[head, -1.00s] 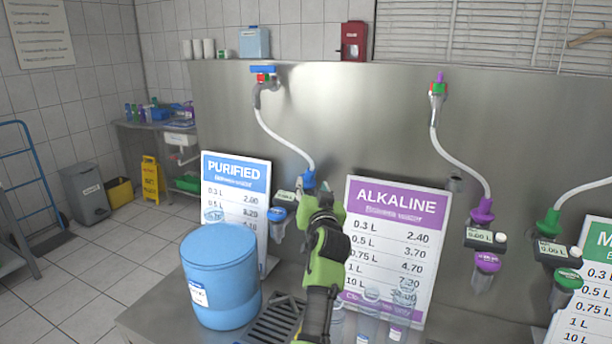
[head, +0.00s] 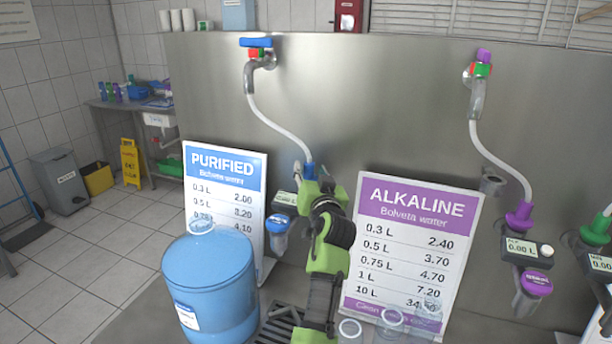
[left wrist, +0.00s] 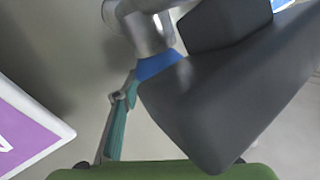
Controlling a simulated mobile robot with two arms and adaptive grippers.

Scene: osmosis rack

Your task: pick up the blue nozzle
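The blue nozzle (head: 309,171) hangs at the end of the white hose under the blue-handled tap, in front of the steel panel. My left gripper (head: 311,178), with green and black parts, is right at the nozzle and hides its lower part. In the left wrist view, a blue part of the nozzle (left wrist: 158,64) shows between a large dark finger pad and a thin teal finger part. The pad covers much of it, so I cannot tell whether the fingers press on it. My right gripper is not in view.
A blue barrel (head: 212,285) stands left of my left arm. The PURIFIED sign (head: 228,165) is behind it, and the ALKALINE sign (head: 412,235) is close on the right. Clear cups (head: 391,320) stand at the front. A purple nozzle (head: 519,217) hangs farther right.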

